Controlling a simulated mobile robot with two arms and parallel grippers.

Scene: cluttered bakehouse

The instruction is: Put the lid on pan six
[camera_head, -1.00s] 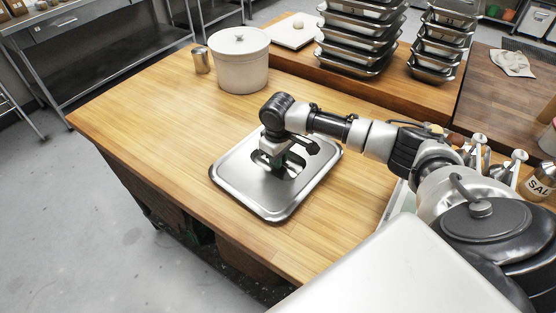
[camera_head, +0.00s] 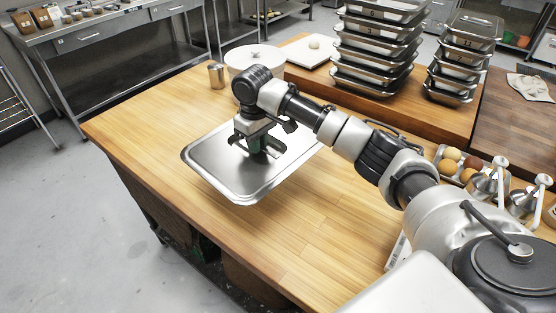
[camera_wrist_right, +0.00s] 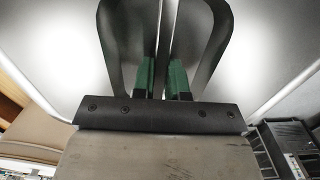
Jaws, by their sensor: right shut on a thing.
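My right gripper (camera_head: 257,150) is shut on the handle of a flat silver metal lid (camera_head: 215,168). It holds the lid above the wooden bench, slightly tilted. In the right wrist view the green fingertips (camera_wrist_right: 163,78) grip the dark handle from both sides, and the lid (camera_wrist_right: 55,50) fills the background. Metal pans stand in a tall stack (camera_head: 370,62) at the back, with a second stack (camera_head: 460,60) to its right. My left gripper is out of view.
A white round container (camera_head: 245,57) and a small metal cup (camera_head: 217,75) stand beyond the lid. Metal dispensers (camera_head: 487,182) stand at right. The front bench (camera_head: 270,245) is clear.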

